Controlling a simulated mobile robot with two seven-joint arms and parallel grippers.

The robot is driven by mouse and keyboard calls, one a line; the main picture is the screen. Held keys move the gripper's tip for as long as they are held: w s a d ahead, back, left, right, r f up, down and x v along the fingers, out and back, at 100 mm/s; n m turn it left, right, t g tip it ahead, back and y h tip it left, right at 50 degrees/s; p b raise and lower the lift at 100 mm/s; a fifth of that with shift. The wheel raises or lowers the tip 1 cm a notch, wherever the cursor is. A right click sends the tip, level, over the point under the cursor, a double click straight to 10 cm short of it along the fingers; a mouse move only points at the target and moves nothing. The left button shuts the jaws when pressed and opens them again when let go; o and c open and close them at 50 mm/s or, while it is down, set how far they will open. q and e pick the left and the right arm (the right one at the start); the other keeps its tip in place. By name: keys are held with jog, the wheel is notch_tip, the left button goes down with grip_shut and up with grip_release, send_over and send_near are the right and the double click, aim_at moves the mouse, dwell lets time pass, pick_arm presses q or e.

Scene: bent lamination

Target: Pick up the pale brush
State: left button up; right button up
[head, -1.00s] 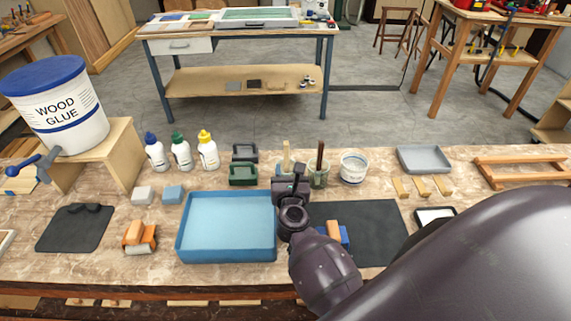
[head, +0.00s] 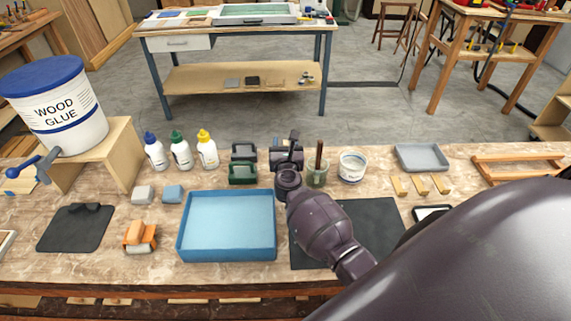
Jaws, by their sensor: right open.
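My right gripper (head: 287,153) is open at the back of the bench, between the green tray and the glass jar. It covers the place of the pale brush, whose handle is hidden now. I cannot tell whether the fingers are around the brush or touching it. A dark brown brush (head: 319,155) stands upright in a glass jar (head: 318,175) just right of the gripper. My left gripper is not in view.
A white tub (head: 352,166) stands right of the jar. A blue tray (head: 226,254) lies in front. Glue bottles (head: 181,152) and a green tray (head: 242,174) stand to the left. A dark mat (head: 376,222) lies under my right arm.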

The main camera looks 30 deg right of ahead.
jog(key=shift+c, duration=0.3)
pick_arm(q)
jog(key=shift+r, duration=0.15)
pick_arm(e)
grip_shut()
